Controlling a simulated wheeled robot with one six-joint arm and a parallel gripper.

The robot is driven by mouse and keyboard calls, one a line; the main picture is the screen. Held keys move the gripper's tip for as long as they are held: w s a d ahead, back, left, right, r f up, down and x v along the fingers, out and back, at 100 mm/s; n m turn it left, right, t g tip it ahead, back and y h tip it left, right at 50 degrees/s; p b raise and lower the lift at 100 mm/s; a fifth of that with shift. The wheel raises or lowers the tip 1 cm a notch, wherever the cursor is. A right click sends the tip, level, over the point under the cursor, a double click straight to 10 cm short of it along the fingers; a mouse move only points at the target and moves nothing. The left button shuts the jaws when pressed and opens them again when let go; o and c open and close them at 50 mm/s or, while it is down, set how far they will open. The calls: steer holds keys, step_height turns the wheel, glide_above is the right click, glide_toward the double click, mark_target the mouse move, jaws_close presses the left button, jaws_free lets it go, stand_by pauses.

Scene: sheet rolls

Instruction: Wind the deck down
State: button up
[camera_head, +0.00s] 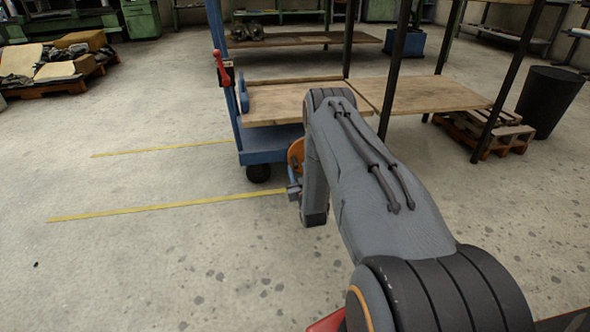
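The deck (262,110) is a wooden board on a blue lift cart (268,142), at centre top. It sits raised above the cart's blue base and level with a shelf board beside it. A red handle (219,66) on a dark mount is fixed to the cart's left blue post. My gripper (291,190) hangs low in front of the cart, below and right of the red handle and apart from it. Its fingers are small and partly hidden by my arm, so I cannot tell if it is open. A blue part lies on the deck's left edge.
A shelf rack with dark posts and a wooden shelf (435,94) adjoins the deck on the right. A black bin (550,100) and a pallet (484,132) stand further right. Yellow floor lines (165,206) run left from the cart.

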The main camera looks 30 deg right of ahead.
mark_target(296, 165)
steer(key=shift+b+x, duration=0.7)
steer(key=shift+x, duration=1.15)
jaws_close()
